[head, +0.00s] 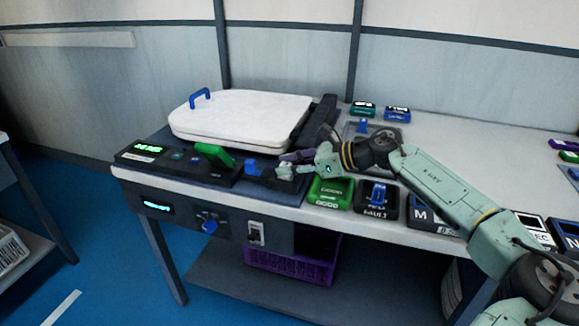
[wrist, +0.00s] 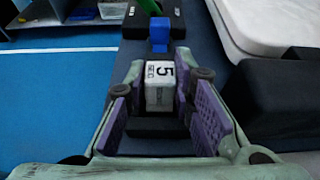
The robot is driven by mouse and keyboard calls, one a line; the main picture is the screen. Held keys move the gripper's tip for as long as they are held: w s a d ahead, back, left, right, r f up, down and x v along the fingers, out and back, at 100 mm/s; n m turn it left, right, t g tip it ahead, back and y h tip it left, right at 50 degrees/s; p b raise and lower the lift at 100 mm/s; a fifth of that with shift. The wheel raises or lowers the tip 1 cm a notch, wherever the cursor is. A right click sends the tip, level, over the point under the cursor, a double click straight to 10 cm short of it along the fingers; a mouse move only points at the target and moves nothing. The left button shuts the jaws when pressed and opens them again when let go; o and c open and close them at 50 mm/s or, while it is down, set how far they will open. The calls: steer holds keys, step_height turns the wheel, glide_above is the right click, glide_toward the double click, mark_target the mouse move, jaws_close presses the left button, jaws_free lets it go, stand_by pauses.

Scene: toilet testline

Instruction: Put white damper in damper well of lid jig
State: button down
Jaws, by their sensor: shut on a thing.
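The white damper (wrist: 160,85) is a small white block marked with a 5, between the purple finger pads of my gripper (wrist: 159,98) in the wrist view. My gripper (head: 290,165) is shut on it, low over the front part of the dark lid jig (head: 185,151). In the head view only a small pale part of the damper (head: 285,172) shows by the fingertips. A dark block-like part (wrist: 155,128) lies close under the damper in the wrist view. I cannot tell whether the damper is seated in a well, whose inside is hidden.
A white lid (head: 240,118) with a blue handle (head: 200,97) lies on the jig behind my gripper. A blue block (head: 255,167) and a green tilted part (head: 214,155) stand to the left. Green (head: 330,189) and dark (head: 376,198) bins line the front edge at right.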

steer(key=shift+f, duration=0.1)
steer(key=c, duration=1.4)
jaws_free()
steer(key=shift+f, duration=0.1)
steer(key=shift+o, duration=0.2)
steer(key=shift+d+r+p, duration=0.1)
steer(key=shift+r+p, duration=0.35)
steer(key=shift+p, duration=0.05)
steer(key=shift+r+p, duration=0.55)
steer(key=shift+p, duration=0.05)
steer(key=b+v, duration=0.3)
steer(key=v, duration=0.8)
steer(key=shift+d+b, duration=0.3)
steer(key=shift+d, duration=0.05)
steer(key=shift+s, duration=0.15)
